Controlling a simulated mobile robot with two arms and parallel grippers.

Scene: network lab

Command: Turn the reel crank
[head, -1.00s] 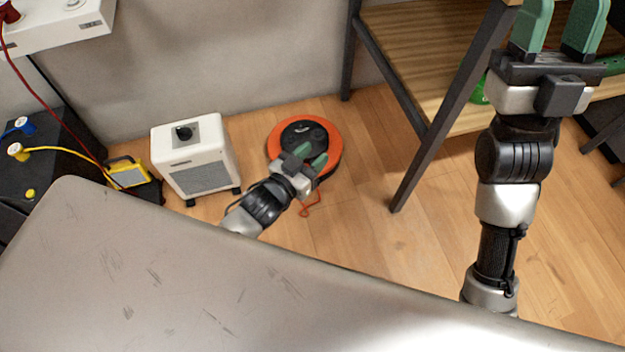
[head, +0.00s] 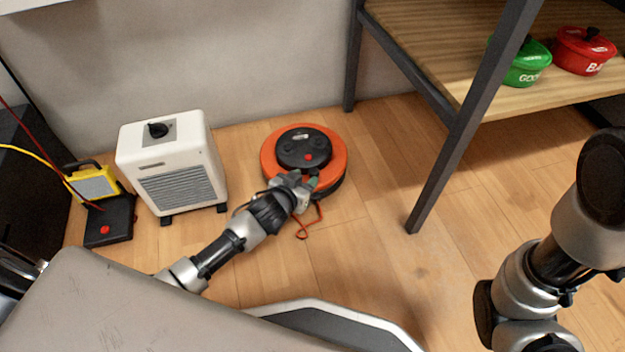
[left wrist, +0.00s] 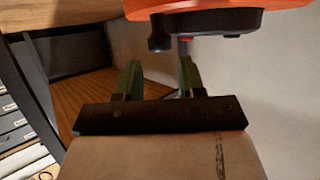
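The cable reel (head: 269,154) lies flat on the wooden floor. It is an orange disc with a black hub that carries a red dot, and an orange cable comes out at its front. My left gripper (head: 308,181) is at the reel's near edge in the head view. In the left wrist view its green fingers (left wrist: 158,72) are apart with nothing between them. The reel (left wrist: 215,5) shows upside down there, with a black knob (left wrist: 159,38), seemingly the crank handle, just beyond the gap between the fingertips. My right arm is at the right, its gripper out of frame.
A white heater (head: 185,180) stands left of the reel, with a yellow lamp (head: 94,184) further left. A shelf leg (head: 455,145) stands to the right. Green (head: 528,68) and red (head: 583,55) pots sit on the shelf. Floor right of the reel is free.

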